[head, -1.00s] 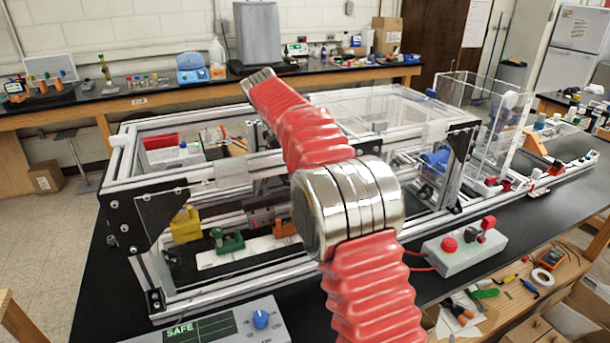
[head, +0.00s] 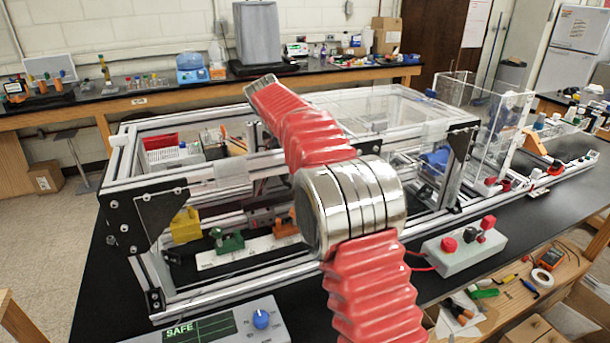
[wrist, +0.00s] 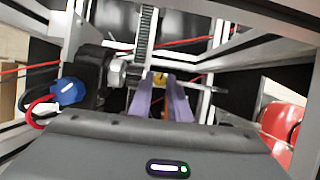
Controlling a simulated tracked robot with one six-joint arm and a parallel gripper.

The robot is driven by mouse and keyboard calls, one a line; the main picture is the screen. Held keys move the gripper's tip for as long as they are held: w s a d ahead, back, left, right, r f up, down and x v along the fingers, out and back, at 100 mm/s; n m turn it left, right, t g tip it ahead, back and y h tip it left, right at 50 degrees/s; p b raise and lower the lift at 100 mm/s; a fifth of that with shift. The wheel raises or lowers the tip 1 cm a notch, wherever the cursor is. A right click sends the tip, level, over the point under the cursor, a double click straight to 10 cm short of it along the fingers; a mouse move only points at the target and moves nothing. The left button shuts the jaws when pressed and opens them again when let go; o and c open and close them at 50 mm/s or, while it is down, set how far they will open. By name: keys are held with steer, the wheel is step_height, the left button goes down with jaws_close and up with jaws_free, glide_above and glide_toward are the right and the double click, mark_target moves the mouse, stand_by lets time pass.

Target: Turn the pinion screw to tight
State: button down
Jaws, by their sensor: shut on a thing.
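In the wrist view, my gripper (wrist: 161,86) has two purple fingers reaching up to a small brass-yellow screw head (wrist: 160,77), which I take to be the pinion screw. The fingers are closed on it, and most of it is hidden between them. A dark toothed rack (wrist: 147,30) runs up just behind it. A silver round knob or nut (wrist: 117,72) on a black block sits just left of the fingers. A thin metal rod (wrist: 203,87) sticks out to the right. How tight the screw is cannot be seen.
The aluminium extrusion frame (head: 250,284) surrounds the work area, with bars close around my gripper. A blue connector (wrist: 69,91) with red and black cables is at left. A control box reading SAFE (head: 203,328) stands in front. A red-button box (head: 462,250) is at right.

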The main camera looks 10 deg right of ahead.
steer(key=shift+d, duration=0.15)
steer(key=shift+w, duration=0.1)
steer(key=shift+m, duration=0.3)
steer(key=shift+w+m+g, duration=0.15)
steer(key=shift+m+g, duration=0.35)
steer(key=shift+m, duration=0.4)
steer(key=shift+w+m+g, duration=0.1)
steer(key=shift+m+g, duration=0.5)
steer(key=shift+m, duration=1)
steer(key=shift+r+m, duration=0.1)
steer(key=shift+m, duration=0.2)
steer(key=c, duration=1.7)
jaws_free()
steer(key=shift+o, duration=0.2)
